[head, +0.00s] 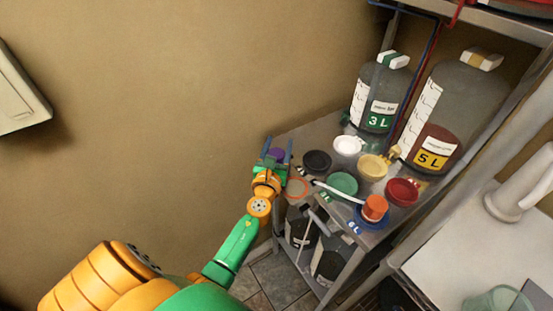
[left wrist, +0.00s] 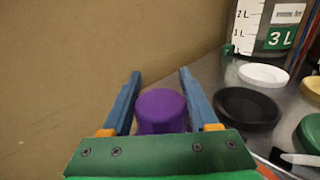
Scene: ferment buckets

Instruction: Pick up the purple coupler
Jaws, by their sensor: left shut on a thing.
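The purple coupler (head: 277,154) is at the left corner of the metal shelf, between the blue fingers of my left gripper (head: 277,146). In the left wrist view, the coupler (left wrist: 162,111) is a short round purple piece with a smooth top. It sits between the two fingers of my left gripper (left wrist: 160,74), close to the palm. The gripper is shut on it. The coupler's lower part is hidden behind the green palm, so I cannot tell whether it touches the shelf. My right gripper is not in view.
Black (head: 317,162), white (head: 348,145), yellow (head: 373,167), green (head: 342,184) and red (head: 402,191) lids lie close to the right. Bottles marked 3 L (head: 382,95) and 5 L (head: 452,115) stand behind. A plain wall is left of the shelf.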

